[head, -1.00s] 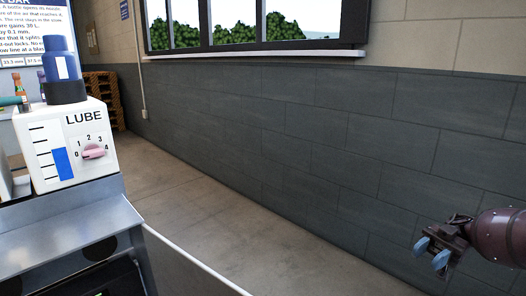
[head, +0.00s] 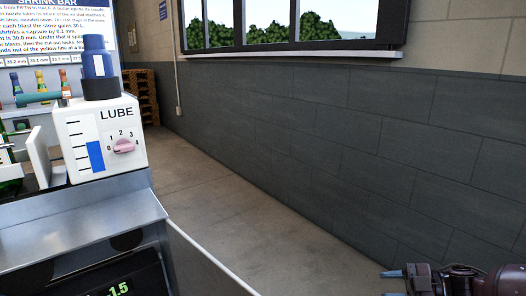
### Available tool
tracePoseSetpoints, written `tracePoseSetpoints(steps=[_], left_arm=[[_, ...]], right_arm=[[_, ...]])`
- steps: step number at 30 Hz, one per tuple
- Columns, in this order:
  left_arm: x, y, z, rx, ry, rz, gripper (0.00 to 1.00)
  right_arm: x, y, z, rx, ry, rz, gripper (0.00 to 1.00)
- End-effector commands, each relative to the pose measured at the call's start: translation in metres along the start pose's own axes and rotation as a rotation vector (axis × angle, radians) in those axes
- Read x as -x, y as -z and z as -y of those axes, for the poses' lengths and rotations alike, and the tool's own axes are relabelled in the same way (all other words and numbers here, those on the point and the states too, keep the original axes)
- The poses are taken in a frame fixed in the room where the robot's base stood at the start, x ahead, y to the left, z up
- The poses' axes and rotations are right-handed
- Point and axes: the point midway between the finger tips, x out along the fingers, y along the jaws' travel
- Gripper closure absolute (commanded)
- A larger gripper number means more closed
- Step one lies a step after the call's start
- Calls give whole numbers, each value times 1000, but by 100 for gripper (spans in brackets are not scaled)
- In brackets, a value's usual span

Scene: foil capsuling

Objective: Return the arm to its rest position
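My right gripper (head: 392,284) shows at the bottom right corner of the head view, partly cut off by the lower edge. Its two blue-grey fingertips point left and stand apart, with nothing seen between them. It is well to the right of the machine, in front of the dark wall and floor. My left gripper is not in view.
At the left stands a white LUBE box (head: 99,137) with a pink knob (head: 123,146) and a blue bottle (head: 98,62) on top. It sits on a grey metal machine (head: 80,215) with a green display. Pallets (head: 141,97) stand behind. The floor (head: 235,215) between machine and wall is clear.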

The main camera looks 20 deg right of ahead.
Motion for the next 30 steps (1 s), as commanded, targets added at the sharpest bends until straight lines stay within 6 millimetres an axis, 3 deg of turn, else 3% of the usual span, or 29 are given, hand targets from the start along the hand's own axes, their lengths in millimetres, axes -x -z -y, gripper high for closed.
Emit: tracePoseSetpoints(steps=[1, 6, 14, 21, 30], left_arm=[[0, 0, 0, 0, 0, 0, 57], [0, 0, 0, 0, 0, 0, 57], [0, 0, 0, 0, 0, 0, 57], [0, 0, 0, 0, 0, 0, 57], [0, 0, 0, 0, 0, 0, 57]], right_arm=[[-15, 1, 19, -1, -31, 16, 61], [-54, 8, 76, -3, -130, 113, 61], [-87, 46, 171, -107, -255, 293, 61], [-84, 97, 234, -276, -344, 448, 61], [-51, 159, 278, -542, -494, 569, 61]])
